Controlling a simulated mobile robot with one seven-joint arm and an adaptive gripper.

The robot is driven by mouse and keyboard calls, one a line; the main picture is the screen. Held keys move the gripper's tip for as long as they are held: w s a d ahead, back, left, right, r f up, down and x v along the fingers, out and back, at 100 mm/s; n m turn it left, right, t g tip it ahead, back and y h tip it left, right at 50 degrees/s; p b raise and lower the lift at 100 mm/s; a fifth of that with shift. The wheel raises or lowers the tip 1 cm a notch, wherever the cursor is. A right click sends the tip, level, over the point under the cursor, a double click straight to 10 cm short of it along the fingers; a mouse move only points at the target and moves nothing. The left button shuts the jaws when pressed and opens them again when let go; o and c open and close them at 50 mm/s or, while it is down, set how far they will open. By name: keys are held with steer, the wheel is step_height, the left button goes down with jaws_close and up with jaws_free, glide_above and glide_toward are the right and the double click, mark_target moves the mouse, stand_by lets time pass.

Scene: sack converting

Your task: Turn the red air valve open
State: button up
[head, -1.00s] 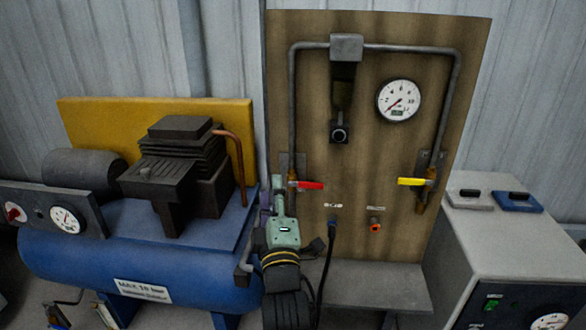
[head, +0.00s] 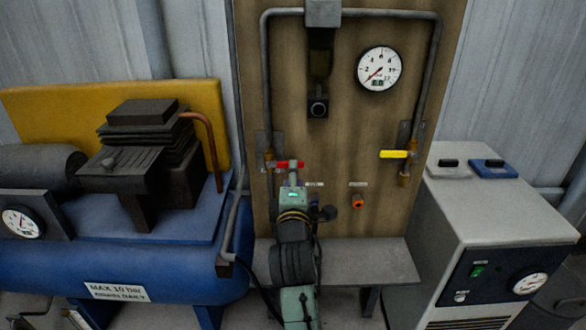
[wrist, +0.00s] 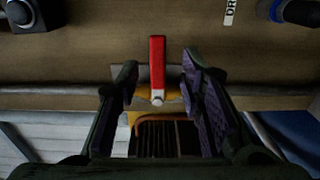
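The red air valve lever (head: 290,164) sits at the left pipe on the wooden board and lies crosswise to that upright pipe. In the wrist view the red lever (wrist: 157,62) stands between my fingers, with its light pivot at the lower end. My gripper (wrist: 159,70) is open, with one finger on each side of the lever and visible gaps to both. In the head view my gripper (head: 292,176) is just below and in front of the lever and partly hides the area under it.
A yellow-handled valve (head: 394,154) is on the right pipe. A round gauge (head: 379,69) and an orange outlet (head: 358,201) are on the board (head: 340,140). The blue compressor tank (head: 120,262) stands left, a grey cabinet (head: 500,215) right.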

steer(key=shift+w+r+p, duration=0.1)
steer(key=shift+w+p, duration=0.35)
steer(key=shift+w, duration=2.25)
steer(key=shift+c, duration=0.5)
jaws_close()
